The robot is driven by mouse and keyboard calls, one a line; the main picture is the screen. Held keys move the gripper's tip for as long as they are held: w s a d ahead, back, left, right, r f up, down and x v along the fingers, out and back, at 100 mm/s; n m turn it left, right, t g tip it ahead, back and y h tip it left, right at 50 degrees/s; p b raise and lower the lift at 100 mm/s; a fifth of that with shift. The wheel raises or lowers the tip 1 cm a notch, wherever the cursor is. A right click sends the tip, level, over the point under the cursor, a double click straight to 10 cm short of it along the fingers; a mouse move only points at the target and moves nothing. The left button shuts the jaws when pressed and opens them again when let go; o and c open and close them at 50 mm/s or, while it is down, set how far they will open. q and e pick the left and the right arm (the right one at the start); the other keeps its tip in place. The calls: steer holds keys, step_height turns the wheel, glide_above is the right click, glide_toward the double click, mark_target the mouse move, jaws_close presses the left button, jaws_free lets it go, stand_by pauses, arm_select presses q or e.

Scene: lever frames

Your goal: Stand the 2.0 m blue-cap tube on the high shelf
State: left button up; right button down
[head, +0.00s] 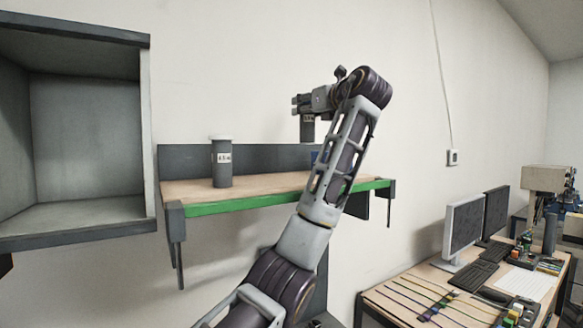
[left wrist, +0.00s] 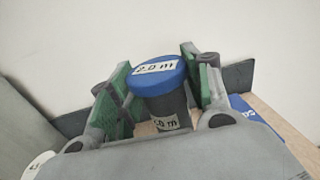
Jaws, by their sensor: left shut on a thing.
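The blue-cap tube is dark, with a blue lid marked 2.0 m, and shows best in the left wrist view (left wrist: 160,85). My left gripper (head: 301,103) is shut on it, with green-padded fingers on either side. In the head view the tube's dark lower body (head: 307,130) hangs about upright below the gripper, and its cap is hidden there. The tube appears raised above the wooden shelf (head: 270,192), which has a green front edge. My right gripper is not in view.
A dark tube with a white cap (head: 221,163), its label seemingly 4.5 m, stands on the shelf's left part. A blue object (head: 315,157) sits on the shelf, mostly behind my arm. An open grey cabinet (head: 85,140) is at left. A desk with monitors (head: 463,230) is at lower right.

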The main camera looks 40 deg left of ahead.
mark_target(311, 142)
arm_select(q)
steer(key=shift+f, duration=0.95)
steer(key=shift+f+p, duration=0.3)
steer(key=shift+f, duration=1.55)
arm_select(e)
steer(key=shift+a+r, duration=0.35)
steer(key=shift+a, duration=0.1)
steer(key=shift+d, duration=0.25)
arm_select(q)
steer(key=shift+f, duration=0.45)
steer(key=shift+f+p, duration=0.4)
steer(key=shift+f, duration=1.25)
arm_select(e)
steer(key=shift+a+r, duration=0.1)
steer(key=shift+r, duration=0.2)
arm_select(q)
steer(key=shift+f, duration=0.15)
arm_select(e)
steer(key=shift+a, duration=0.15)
